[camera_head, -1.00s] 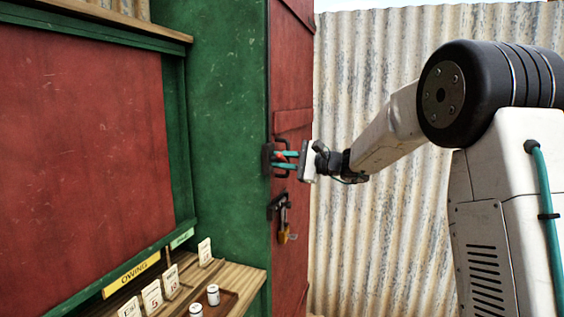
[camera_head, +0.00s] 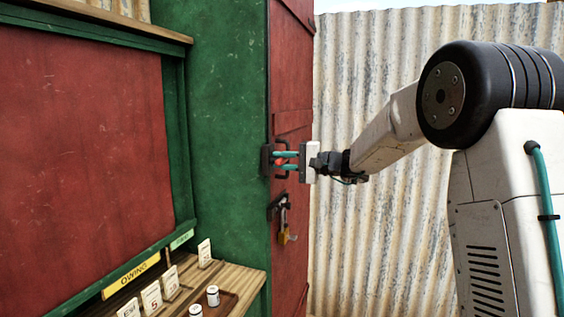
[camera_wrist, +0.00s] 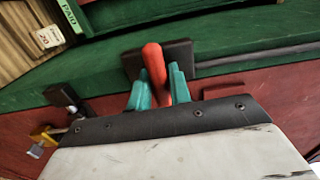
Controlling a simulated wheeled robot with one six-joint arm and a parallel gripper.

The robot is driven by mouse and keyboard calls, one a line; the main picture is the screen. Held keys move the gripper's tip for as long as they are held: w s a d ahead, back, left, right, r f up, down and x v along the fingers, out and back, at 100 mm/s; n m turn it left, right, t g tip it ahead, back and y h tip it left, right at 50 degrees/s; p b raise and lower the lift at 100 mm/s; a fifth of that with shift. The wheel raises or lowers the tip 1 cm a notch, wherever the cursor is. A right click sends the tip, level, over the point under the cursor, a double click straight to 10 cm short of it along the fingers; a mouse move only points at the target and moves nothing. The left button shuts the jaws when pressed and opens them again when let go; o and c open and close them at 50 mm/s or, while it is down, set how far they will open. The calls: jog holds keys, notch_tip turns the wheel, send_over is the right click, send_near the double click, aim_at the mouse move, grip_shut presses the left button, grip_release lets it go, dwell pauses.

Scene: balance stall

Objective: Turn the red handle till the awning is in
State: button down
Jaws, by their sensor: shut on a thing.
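The red handle (camera_wrist: 153,65) stands out from a black mount (camera_wrist: 178,52) in the wrist view. My gripper (camera_wrist: 158,85) has its two teal fingers shut on the handle, one on each side. In the head view my gripper (camera_head: 288,160) reaches the side of the stall from the right, and only a little red of the handle (camera_head: 279,160) shows between the fingers. The awning is not clearly seen in either view.
A red door (camera_head: 292,100) carries a black pull beside the gripper, with a hasp and brass padlock (camera_head: 283,236) below. A wooden counter (camera_head: 245,280) holds cards and small white pots. A corrugated wall (camera_head: 365,240) stands behind.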

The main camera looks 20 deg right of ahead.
jog(key=shift+f, duration=0.1)
jog(key=c, duration=1.4)
grip_release()
jog(key=shift+o, duration=0.2)
jog(key=v, duration=0.8)
jog(key=shift+a, duration=0.1)
